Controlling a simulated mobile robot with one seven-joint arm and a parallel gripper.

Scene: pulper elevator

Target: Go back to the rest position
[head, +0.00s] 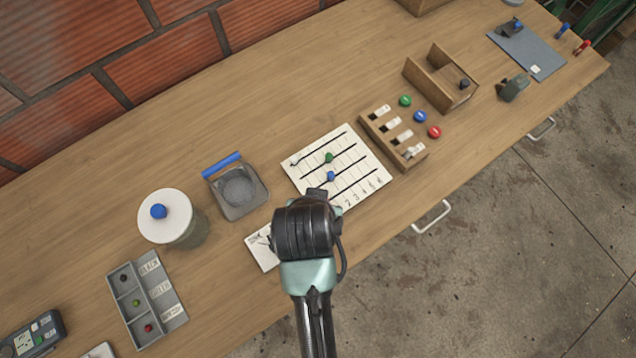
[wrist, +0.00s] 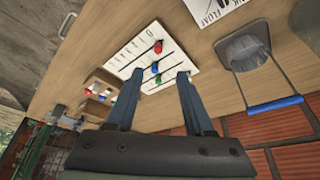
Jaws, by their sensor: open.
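My gripper (wrist: 159,76) is open, its two blue-grey fingers spread and nothing between them. In the head view my wrist hangs over the front edge of a white lined board (head: 361,157) and hides the fingers. The board has dark lines with a green bead (head: 328,157) and a blue bead (head: 331,176). In the wrist view a red bead (wrist: 158,47) and a blue bead (wrist: 155,67) also show on it. Whether the fingers touch anything cannot be told, but they look clear of the board.
Left on the wooden bench (head: 250,80) are a blue-handled grey scoop (head: 240,193), a white-lidded pot (head: 165,218) and a compartment tray (head: 170,290). Right are a wooden block with white tabs (head: 372,137), coloured buttons (head: 420,117) and a wooden holder (head: 435,92). A brick wall (head: 130,60) stands behind.

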